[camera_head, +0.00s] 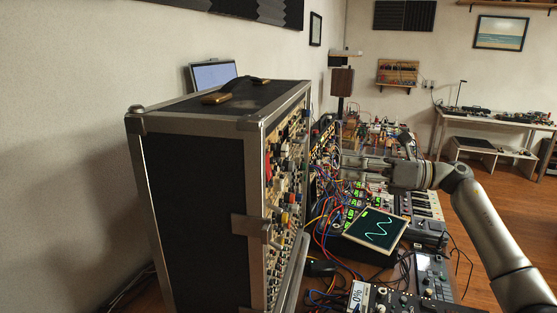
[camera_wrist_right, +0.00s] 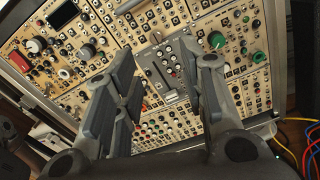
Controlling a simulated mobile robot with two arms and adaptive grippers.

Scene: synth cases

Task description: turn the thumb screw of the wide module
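A large black case (camera_head: 195,190) with metal edges stands at the left in the head view. Its front holds a rack of cream module panels, seen at a steep angle. In the right wrist view the rack (camera_wrist_right: 250,25) fills the background, with many knobs and jacks. A grey panel (camera_wrist_right: 165,72) shows between my fingers. I cannot tell which panel is the wide module, nor pick out its thumb screw. My right gripper (camera_head: 346,167) is open and points left toward the rack; its spread, empty fingers also show in the wrist view (camera_wrist_right: 163,85). My left gripper is not visible.
Below my right gripper are tangled patch cables (camera_head: 318,225), a screen with a green wave (camera_head: 377,229) and a keyboard (camera_head: 427,204). Several other devices crowd the table, leaving little free room. A white desk (camera_head: 490,122) stands far right.

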